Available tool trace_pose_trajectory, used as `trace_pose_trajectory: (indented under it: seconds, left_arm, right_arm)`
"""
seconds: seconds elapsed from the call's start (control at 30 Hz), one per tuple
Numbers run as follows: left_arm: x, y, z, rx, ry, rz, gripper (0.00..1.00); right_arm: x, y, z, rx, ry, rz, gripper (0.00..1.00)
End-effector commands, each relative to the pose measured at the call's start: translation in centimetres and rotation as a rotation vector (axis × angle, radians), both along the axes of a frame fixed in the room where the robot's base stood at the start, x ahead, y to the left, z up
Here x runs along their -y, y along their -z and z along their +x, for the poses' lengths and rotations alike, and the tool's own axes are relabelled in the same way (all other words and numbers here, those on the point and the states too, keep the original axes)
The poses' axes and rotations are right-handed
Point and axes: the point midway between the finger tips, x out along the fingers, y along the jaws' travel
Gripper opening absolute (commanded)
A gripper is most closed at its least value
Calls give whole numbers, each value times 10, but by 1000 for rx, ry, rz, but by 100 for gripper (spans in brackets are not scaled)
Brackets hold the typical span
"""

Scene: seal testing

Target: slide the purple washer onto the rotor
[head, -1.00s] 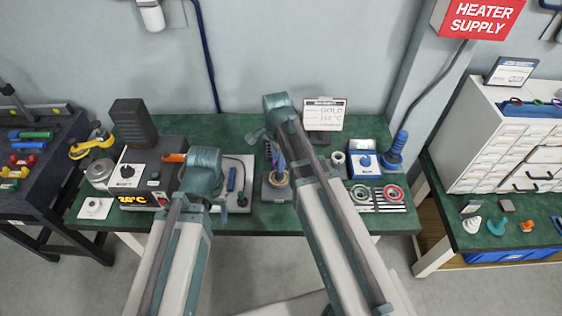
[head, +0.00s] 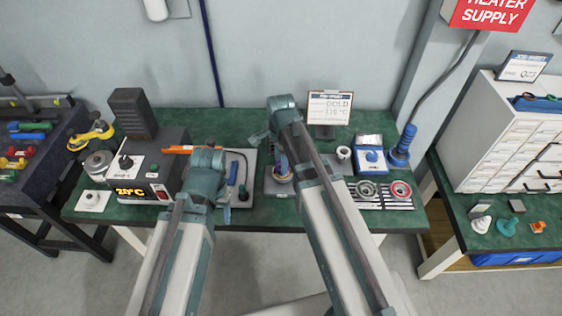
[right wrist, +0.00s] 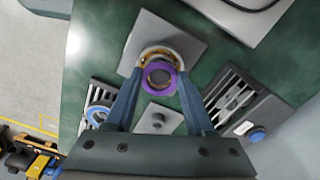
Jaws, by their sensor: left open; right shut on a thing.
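The purple washer (right wrist: 179,83) is between the fingertips of my right gripper (right wrist: 157,82), which is shut on it. In the right wrist view it overlaps the near side of the rotor's copper-coloured ring (right wrist: 150,53). I cannot tell whether the washer is around the rotor's shaft or above it. The rotor (head: 283,178) sits on a grey plate (right wrist: 183,40); in the head view my right gripper (head: 281,163) is over it and partly hides it.
On the green bench (head: 330,215), a heater box (head: 150,170) stands at the left with an orange tool beside it.

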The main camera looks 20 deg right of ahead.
Motion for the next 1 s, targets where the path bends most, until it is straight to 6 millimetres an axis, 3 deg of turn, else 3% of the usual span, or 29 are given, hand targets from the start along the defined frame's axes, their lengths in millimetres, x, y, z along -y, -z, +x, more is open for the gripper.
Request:
trace_pose_trajectory:
  seconds: [0.57,0.6,0.8,1.0]
  left_arm:
    - [0,9,0,0,0,0,59]
    - [0,9,0,0,0,0,59]
    - [0,8,0,0,0,0,59]
    - [0,8,0,0,0,0,59]
  right_arm:
    - [0,9,0,0,0,0,0]
    - [0,9,0,0,0,0,56]
    - [0,8,0,0,0,0,90]
    - [0,8,0,0,0,0,90]
